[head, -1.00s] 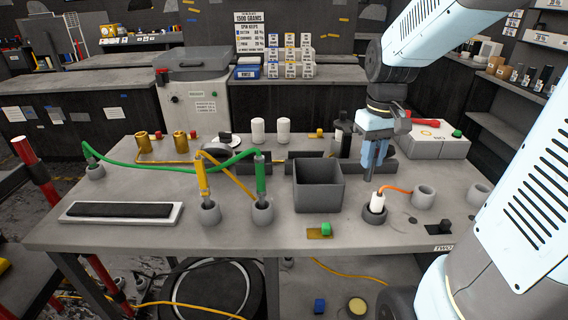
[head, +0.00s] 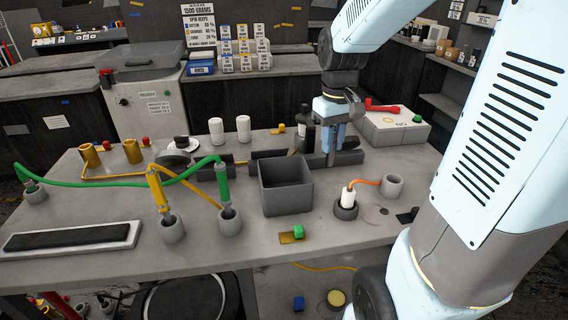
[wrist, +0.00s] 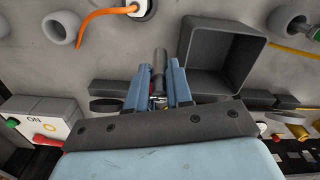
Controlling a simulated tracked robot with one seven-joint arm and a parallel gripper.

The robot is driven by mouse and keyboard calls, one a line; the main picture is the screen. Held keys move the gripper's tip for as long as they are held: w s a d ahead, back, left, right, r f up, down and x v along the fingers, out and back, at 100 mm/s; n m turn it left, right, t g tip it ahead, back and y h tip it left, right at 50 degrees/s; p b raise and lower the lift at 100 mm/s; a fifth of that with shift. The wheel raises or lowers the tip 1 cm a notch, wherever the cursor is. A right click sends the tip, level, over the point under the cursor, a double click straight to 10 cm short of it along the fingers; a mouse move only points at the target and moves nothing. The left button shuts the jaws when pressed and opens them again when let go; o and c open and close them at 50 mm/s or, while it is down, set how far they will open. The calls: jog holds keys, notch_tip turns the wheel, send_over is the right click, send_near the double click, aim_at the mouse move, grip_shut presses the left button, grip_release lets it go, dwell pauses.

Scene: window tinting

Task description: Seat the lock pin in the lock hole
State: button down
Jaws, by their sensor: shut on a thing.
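My gripper (head: 330,150) is shut on a dark grey cylindrical pin, which I take to be the lock pin (wrist: 160,66). In the wrist view the pin projects past both blue fingers. In the head view my gripper is over the rear right of the table, behind and right of the grey bin (head: 287,203). The pin looks clear of the tabletop, though its exact height is hard to tell. A small dark round spot (head: 383,211) in the table right of the white bulb-like part may be the lock hole; I cannot tell for sure.
A white part (head: 347,197) with an orange cable sits in a dark ring in front of my gripper. An empty grey cup (head: 392,186) is to its right. A control box (head: 395,128) with a red handle and a dark bottle (head: 304,130) stand near my gripper.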

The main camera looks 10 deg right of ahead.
jog(key=w+f, duration=0.3)
jog(key=w, duration=0.1)
jog(key=w+a+f, duration=0.1)
jog(key=w+f, duration=0.2)
jog(key=w, duration=0.1)
jog(key=w+f, duration=0.3)
jog(key=w, duration=0.1)
jog(key=shift+a+f, duration=0.3)
jog(key=shift+f, duration=1.35)
jog(key=c, duration=1.3)
grip_release()
jog(key=shift+f, duration=0.1)
